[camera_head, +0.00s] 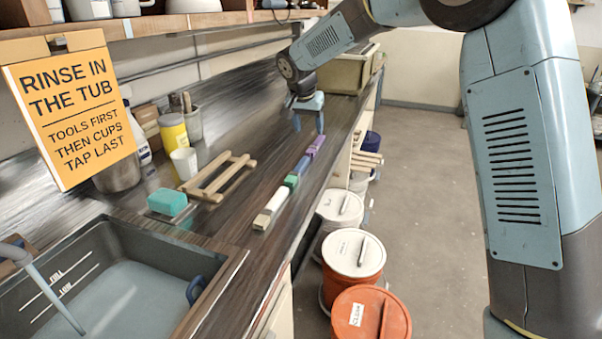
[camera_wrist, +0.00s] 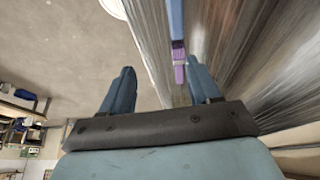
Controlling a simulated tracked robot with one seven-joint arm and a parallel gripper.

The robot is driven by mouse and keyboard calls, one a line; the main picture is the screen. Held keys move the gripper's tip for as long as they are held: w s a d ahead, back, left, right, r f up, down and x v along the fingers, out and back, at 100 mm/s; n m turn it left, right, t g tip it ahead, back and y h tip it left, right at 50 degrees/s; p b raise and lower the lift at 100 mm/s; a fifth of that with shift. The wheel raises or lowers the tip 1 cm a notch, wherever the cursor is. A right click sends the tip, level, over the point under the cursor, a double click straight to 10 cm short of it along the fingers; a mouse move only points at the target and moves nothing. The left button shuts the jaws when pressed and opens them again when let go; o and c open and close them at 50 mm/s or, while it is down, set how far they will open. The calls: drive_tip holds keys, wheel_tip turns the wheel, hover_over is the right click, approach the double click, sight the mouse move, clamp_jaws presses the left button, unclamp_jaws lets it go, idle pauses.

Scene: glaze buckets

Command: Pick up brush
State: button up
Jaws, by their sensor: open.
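A long, narrow, multicoloured thing lies along the counter's front edge, and it may be the brush. In the head view it has a cream block (camera_head: 270,205) at the near end, a green part (camera_head: 290,182), a blue part (camera_head: 303,165) and a purple part (camera_head: 316,144) at the far end. I cannot tell if it is one piece. My gripper (camera_head: 308,122) is open and empty above the purple end, pointing down. In the wrist view my gripper (camera_wrist: 160,88) has the purple part (camera_wrist: 179,68) close beside its right finger, not between both fingers' middle.
A sink (camera_head: 120,275) is at the near left. A sign (camera_head: 72,110) hangs at left.

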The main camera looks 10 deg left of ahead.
drive_tip(key=a+f, duration=0.2)
hover_over(303, 161)
drive_tip(key=s, duration=0.2)
wheel_tip(303, 161, down, 8)
drive_tip(key=shift+w+d+r, duration=0.1)
drive_tip(key=shift+d, duration=0.05)
drive_tip(key=shift+s+a+x, duration=0.15)
drive_tip(key=shift+a+x, duration=0.05)
drive_tip(key=shift+x, duration=1.1)
drive_tip(key=shift+s+a+x, duration=0.1)
drive_tip(key=shift+a+x, duration=0.1)
drive_tip(key=shift+x, duration=1.1)
drive_tip(key=shift+f, duration=0.2)
clamp_jaws()
